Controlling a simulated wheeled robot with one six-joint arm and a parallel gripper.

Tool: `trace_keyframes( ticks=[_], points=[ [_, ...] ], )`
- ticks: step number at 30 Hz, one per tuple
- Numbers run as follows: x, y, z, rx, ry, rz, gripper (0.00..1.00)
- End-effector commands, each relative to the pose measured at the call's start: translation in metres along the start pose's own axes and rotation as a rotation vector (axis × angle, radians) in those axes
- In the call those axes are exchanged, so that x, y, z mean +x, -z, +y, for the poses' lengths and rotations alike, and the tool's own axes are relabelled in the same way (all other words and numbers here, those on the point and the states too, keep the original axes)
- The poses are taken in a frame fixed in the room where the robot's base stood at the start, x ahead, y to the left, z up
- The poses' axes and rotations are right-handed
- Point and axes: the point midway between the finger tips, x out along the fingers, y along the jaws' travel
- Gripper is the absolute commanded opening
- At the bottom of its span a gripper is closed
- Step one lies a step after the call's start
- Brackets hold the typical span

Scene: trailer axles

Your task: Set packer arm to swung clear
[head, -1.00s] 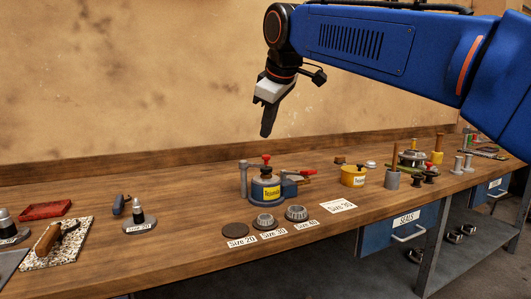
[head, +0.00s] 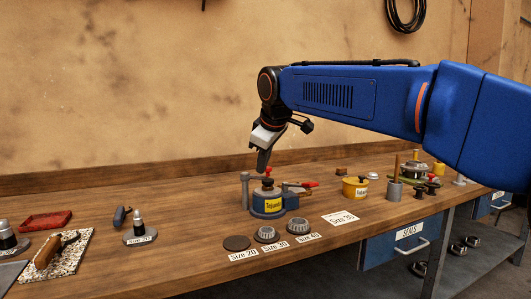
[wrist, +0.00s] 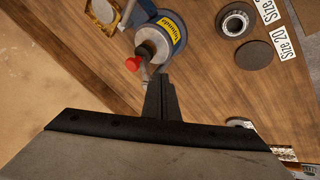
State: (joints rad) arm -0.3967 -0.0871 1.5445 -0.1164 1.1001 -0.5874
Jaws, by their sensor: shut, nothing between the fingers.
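The bearing packer (head: 268,208) stands on the bench, with a round blue body and a yellow label. A red knob (head: 268,170) tops its dark cap, and a grey post (head: 245,190) stands at its left. A red-tipped lever (head: 309,185) is at its right. I cannot tell how the packer arm is set. My gripper (head: 263,172) is shut and empty, pointing down beside the knob at the packer's top. The wrist view shows the red knob (wrist: 133,64) left of my fingertips (wrist: 160,80); contact is unclear.
A dark disc (head: 236,243) and two bearings (head: 267,234) with size labels lie in front of the packer.

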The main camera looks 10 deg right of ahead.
Motion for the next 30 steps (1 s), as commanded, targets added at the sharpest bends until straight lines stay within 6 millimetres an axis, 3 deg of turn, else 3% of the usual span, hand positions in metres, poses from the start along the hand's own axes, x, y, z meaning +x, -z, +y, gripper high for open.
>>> trace_keyframes(
  ticks=[1, 10, 30],
  points=[
    [0.009, -0.001, 0.0, 0.0, 0.001, -0.001, 0.0],
    [0.025, -0.003, 0.029, 0.001, -0.001, 0.0, 0.0],
    [0.028, -0.004, 0.036, -0.02, 0.008, 0.01, 0.0]
  ],
)
